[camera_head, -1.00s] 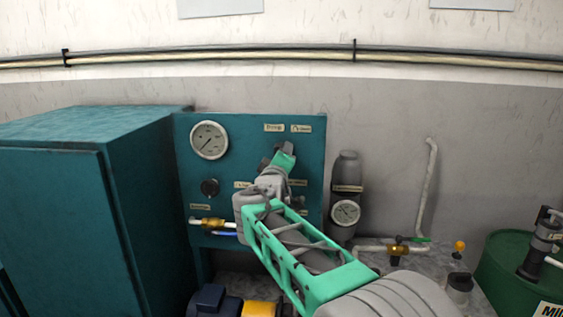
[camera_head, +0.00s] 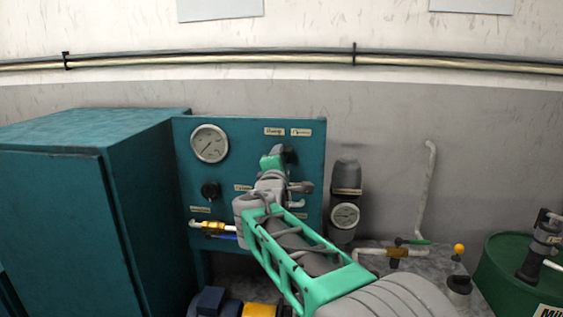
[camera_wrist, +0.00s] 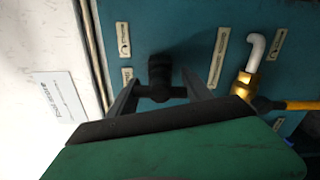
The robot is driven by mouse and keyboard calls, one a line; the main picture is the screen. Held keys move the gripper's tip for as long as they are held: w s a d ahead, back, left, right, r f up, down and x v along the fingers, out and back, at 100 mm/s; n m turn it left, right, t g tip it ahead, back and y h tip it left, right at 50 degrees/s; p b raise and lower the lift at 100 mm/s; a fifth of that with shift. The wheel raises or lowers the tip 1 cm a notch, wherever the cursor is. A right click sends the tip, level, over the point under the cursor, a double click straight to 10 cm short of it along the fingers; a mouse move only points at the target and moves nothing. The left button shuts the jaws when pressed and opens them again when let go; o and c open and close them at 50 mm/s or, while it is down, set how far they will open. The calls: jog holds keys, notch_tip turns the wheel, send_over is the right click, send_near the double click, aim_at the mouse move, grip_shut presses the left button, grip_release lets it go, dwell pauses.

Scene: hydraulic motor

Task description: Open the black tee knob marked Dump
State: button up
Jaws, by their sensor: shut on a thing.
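The black tee knob (camera_head: 290,155) is on the teal panel below the Dump label (camera_head: 274,131), partly hidden by my gripper in the head view. In the wrist view the knob (camera_wrist: 159,73) sticks out from the panel, with its crossbar between my two fingers. My gripper (camera_wrist: 158,92) is shut on the crossbar. In the head view the green end of my gripper (camera_head: 272,162) covers the knob's left part. The fingertips are hard to see there.
A pressure gauge (camera_head: 209,143) and a round black knob (camera_head: 210,190) are left on the panel. A brass fitting (camera_head: 213,226) sits below them. A grey cylinder with a gauge (camera_head: 345,200) stands right of the panel. A teal cabinet (camera_head: 60,220) is at left.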

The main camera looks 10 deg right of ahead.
jog(key=shift+f, duration=0.1)
dwell(0.5)
jog(key=o, duration=1.3)
jog(key=b+v, duration=0.2)
jog(key=v, duration=0.6)
jog(key=shift+b, duration=0.35)
